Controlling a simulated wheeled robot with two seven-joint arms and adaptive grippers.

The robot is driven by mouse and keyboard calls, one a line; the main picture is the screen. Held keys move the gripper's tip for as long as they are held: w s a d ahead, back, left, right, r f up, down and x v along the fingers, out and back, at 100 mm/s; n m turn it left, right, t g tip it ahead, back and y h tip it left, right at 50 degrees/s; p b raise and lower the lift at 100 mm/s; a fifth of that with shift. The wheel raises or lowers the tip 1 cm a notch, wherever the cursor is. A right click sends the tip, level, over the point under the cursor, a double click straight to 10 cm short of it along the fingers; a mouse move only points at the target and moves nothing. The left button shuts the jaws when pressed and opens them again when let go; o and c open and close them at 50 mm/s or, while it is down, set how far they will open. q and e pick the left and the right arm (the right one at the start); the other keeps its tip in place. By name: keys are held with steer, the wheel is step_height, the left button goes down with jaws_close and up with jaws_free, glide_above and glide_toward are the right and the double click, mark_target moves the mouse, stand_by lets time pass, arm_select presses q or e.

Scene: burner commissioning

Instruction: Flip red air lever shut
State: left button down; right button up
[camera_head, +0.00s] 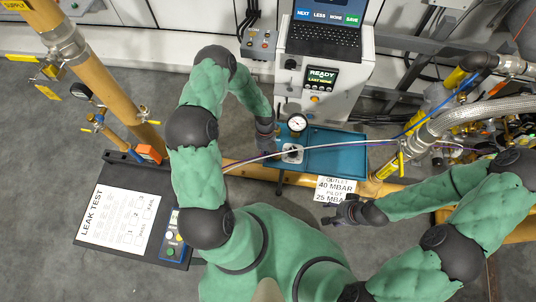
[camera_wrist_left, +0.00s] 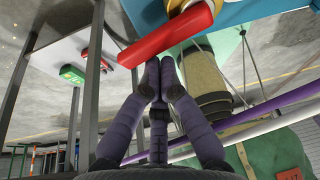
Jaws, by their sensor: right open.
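The red lever (camera_wrist_left: 172,36) shows in the left wrist view as a thick red bar slanting across the top, just beyond my left fingertips. I cannot tell whether they touch it. My left gripper (camera_wrist_left: 159,80) has its fingertips drawn together with nothing seen between them. In the head view my left gripper (camera_head: 268,142) is at the left end of the blue tray (camera_head: 340,163), and I cannot make out the lever there. My right gripper (camera_head: 336,209) is open and empty, beside the outlet pressure label (camera_head: 337,188).
A pressure gauge (camera_head: 297,123) stands at the tray's back edge, in front of the white console (camera_head: 325,75). A hose (camera_head: 345,147) crosses over the tray. The leak test board (camera_head: 119,218) lies at left. Grey floor is open at far left.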

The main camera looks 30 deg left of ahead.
arm_select(q)
steer(key=shift+w, duration=0.1)
steer(key=shift+d, duration=0.1)
steer(key=shift+w+d, duration=0.1)
steer(key=shift+w+d, duration=0.4)
steer(key=shift+d, duration=0.1)
stand_by(0.4)
